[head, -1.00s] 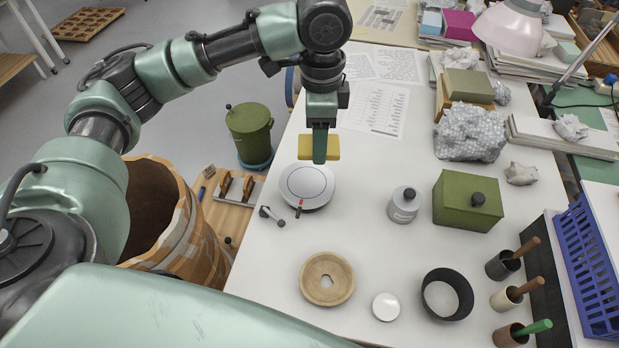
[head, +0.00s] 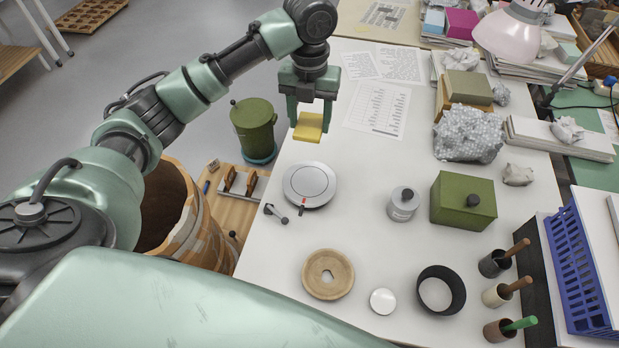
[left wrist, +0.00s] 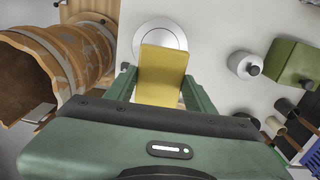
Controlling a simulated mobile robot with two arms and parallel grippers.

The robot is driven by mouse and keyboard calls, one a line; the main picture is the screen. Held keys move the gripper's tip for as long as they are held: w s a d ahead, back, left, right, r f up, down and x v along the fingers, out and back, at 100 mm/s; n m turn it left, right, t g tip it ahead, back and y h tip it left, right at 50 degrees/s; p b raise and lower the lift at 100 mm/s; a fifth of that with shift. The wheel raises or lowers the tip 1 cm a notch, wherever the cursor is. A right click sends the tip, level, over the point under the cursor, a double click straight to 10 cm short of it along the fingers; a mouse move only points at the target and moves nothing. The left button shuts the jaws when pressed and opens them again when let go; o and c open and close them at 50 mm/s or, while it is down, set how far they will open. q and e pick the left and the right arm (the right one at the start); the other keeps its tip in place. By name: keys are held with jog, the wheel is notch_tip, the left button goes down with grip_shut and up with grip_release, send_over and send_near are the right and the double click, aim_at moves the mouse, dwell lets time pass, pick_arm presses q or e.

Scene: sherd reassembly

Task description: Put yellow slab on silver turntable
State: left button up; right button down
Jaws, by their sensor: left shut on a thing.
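The yellow slab (head: 309,127) is held in my left gripper (head: 309,118), which is shut on it. In the left wrist view the slab (left wrist: 162,74) sits between the two green fingers of the gripper (left wrist: 160,85). The silver turntable (head: 310,184) is a round disc on the white table, with a small red mark at its front edge. In the head view the slab is beyond the turntable, apart from it. In the left wrist view the slab covers part of the turntable (left wrist: 146,30). My right gripper is not in view.
A grey lidded weight (head: 403,204) and a green box (head: 463,201) stand right of the turntable. A small metal tool (head: 276,213) lies beside the turntable.

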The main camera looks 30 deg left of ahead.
aim_at(309, 181)
pick_arm(q)
notch_tip(309, 181, down, 20)
jog(key=p, duration=0.2)
jog(key=shift+r+p, duration=0.25)
jog(key=shift+p, duration=0.15)
jog(key=shift+f, duration=0.25)
jog(key=shift+f, duration=0.15)
jog(key=o, duration=1.4)
